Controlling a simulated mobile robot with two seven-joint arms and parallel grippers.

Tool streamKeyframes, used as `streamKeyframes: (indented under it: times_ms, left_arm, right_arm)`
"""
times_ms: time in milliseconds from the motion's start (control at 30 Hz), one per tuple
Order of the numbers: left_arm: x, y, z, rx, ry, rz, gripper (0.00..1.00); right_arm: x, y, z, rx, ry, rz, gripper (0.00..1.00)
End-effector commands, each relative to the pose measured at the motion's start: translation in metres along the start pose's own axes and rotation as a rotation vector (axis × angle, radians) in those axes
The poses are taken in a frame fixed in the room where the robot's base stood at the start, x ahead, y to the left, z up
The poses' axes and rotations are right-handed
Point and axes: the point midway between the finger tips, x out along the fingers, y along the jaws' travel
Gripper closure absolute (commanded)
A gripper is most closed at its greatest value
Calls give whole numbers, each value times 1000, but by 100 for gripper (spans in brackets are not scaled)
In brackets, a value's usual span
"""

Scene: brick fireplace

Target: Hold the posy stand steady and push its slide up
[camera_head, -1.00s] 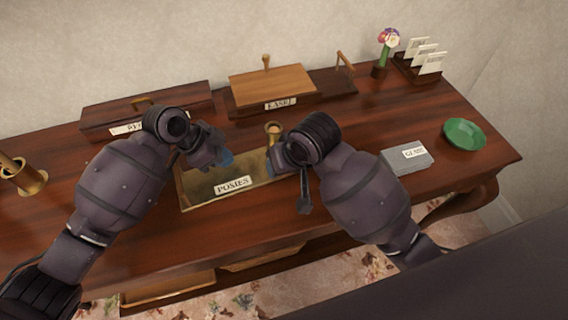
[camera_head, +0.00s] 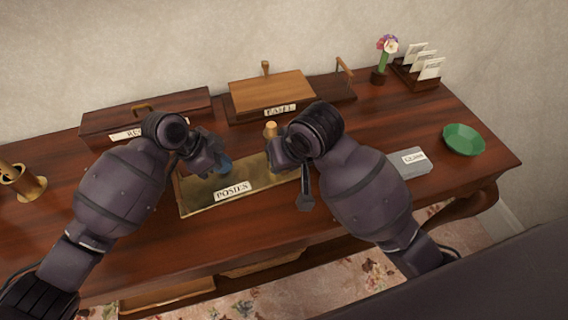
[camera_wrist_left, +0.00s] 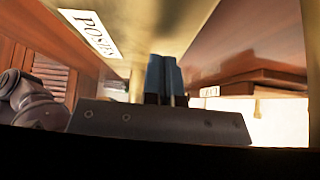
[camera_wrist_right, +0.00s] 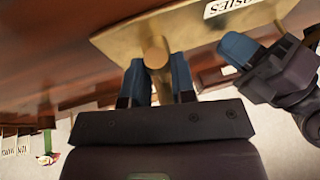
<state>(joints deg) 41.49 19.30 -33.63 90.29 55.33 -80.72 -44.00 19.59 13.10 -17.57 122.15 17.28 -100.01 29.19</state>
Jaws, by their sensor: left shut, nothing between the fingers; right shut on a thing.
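The posy stand shows as a brass plate (camera_head: 200,199) with a "POSIES" label (camera_head: 232,190), on the wooden desk. A short brass post (camera_head: 270,130) stands at its right end. I cannot tell which part is the slide. My right gripper (camera_wrist_right: 157,80) is shut on the post (camera_wrist_right: 156,52), one blue finger on each side; in the head view its fingertips are mostly hidden. My left gripper (camera_head: 224,164) is shut and empty, its blue tips over the plate's back-left part. In the left wrist view the tips (camera_wrist_left: 165,75) are close to the brass; contact is unclear.
Behind stand a lidded wooden box (camera_head: 145,117) and an easel box (camera_head: 275,93). A grey box (camera_head: 410,163), green bowl (camera_head: 463,139), flower vase (camera_head: 380,76) and card rack (camera_head: 416,72) are at right. Desk front is mostly clear.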

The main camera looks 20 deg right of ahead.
Motion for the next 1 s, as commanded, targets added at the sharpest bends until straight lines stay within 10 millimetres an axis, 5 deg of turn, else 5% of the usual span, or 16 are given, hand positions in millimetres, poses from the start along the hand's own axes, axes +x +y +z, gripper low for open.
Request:
streamKeyframes:
  times_ms: [33,67,200,633,1000]
  left_arm:
    - [3,2,-3,2,6,5,100]
    - [3,2,-3,2,6,5,100]
    - [3,2,-2,1,5,5,100]
    - [2,1,-1,0,2,3,100]
    - [1,1,-1,1,2,2,100]
  right_arm:
    - [0,-4,0,-4,3,-9,100]
    - [0,-4,0,-4,3,-9,71]
    - [0,-3,0,-3,2,-7,50]
    - [-9,-1,0,-2,2,-3,50]
    - [-77,-1,0,-4,6,-4,50]
